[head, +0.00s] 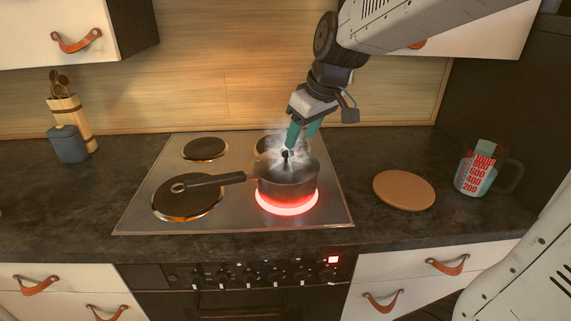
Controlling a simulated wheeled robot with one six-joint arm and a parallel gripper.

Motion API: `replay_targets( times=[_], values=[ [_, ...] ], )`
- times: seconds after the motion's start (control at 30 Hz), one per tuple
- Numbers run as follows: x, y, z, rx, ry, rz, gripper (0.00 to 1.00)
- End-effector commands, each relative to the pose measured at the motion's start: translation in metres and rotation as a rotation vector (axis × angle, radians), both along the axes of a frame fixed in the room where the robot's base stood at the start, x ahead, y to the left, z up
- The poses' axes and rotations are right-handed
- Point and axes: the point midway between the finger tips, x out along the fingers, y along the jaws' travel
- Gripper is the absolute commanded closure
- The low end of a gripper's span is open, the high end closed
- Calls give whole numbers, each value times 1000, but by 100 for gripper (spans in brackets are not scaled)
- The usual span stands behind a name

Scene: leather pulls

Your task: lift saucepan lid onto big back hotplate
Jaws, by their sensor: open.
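A dark saucepan (288,187) stands on the glowing red front right hotplate (288,207), its handle pointing left. Its lid (296,173) appears to sit on top, with an upright black knob (286,156), partly veiled by steam. My gripper (302,139) has teal fingers, open and pointing down, just above the knob. Steam blurs whether they touch it. The back right hotplate (263,146) is partly hidden by steam and my gripper; the part in view looks bare. The back left hotplate (205,149) is dark, bare and smaller than the front left one.
The front left hotplate (170,198) lies under the pan handle (215,180). A round cork mat (404,190) and a measuring jug (474,172) stand right of the hob. A blue-grey canister (68,144) and a utensil block (77,120) stand at the left. Cabinets hang above.

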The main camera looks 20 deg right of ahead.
Motion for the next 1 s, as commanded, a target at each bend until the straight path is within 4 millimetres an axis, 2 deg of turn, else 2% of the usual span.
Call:
replay_targets(
  times=[0.03, 0.1, 0.2, 0.7, 1.0],
  values=[
    [11, -1, -3, 0, -8, 12, 47],
    [21, 0, -5, -2, -21, 27, 47],
    [29, 2, -12, -4, -28, 38, 47],
    [53, 17, -70, -4, -27, 40, 47],
    [56, 18, -75, -3, -30, 39, 47]
  ],
)
